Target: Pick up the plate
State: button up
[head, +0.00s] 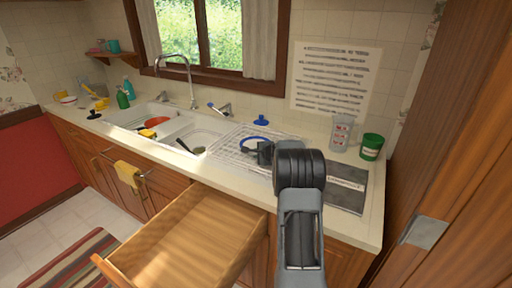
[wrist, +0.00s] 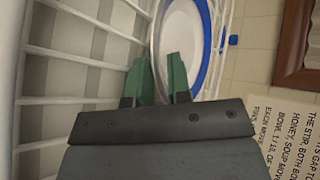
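The plate is white with a blue rim. In the head view its blue rim (head: 254,139) shows in the wire dish rack (head: 228,150) on the counter, partly hidden by my gripper (head: 264,152). In the wrist view the plate (wrist: 183,32) stands on edge at the top middle, seen at a slant against white rack wires. My gripper (wrist: 162,75) has two green fingers with a gap between them. The plate's near edge shows in this gap, with one finger on each side in the picture. I cannot tell whether either finger touches it.
A double sink (head: 175,125) holds an orange item. A drawer (head: 190,236) stands open below the counter. A green can (head: 371,147) and a clear container (head: 341,132) stand at the right, near a dark booklet (head: 345,185). A paper with text (head: 333,78) hangs on the wall.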

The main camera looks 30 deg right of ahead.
jog(key=shift+f, duration=0.1)
jog(key=shift+w, duration=0.1)
grip_shut()
dwell(0.3)
